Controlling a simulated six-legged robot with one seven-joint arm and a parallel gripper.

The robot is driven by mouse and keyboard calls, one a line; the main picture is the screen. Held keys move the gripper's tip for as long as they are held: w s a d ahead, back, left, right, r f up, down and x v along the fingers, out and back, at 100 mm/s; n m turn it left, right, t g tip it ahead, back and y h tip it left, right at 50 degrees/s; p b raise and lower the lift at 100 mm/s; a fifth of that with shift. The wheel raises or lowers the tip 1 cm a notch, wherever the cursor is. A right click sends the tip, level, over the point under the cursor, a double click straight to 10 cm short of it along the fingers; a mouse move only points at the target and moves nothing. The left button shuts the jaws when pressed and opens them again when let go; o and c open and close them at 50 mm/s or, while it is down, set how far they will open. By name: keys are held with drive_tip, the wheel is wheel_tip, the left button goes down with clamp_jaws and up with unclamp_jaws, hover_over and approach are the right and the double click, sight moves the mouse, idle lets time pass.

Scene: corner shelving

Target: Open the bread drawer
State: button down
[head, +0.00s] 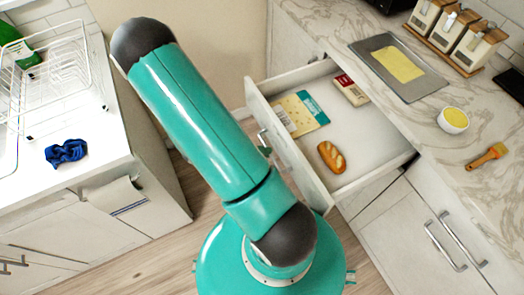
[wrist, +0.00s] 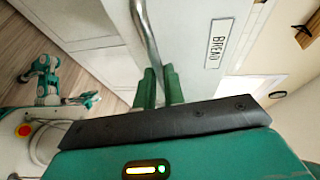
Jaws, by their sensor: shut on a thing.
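The bread drawer (head: 349,178) is pulled well out from the right-hand counter in the head view. It holds a bread loaf (head: 332,157), a packet of cheese (head: 299,113) and another small packet (head: 351,90). In the wrist view its white front carries a BREAD label (wrist: 216,43). The metal handle (wrist: 149,38) runs down to my gripper (wrist: 160,76). The green fingers are shut on the handle; the grip itself is partly hidden. In the head view my arm covers much of the drawer front's left side, and only a bit of the gripper shows.
The right counter (head: 420,115) bears a tray (head: 398,66), a bowl (head: 453,120), a brush (head: 488,156) and several canisters (head: 455,32). The left counter (head: 100,125) bears a dish rack (head: 45,75) and a blue cloth (head: 66,152). Floor shows between the counters.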

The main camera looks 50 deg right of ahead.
drive_tip(key=shift+d, duration=0.15)
drive_tip(key=c, duration=1.5)
unclamp_jaws()
drive_tip(key=v, duration=1.2)
drive_tip(key=shift+r, duration=0.1)
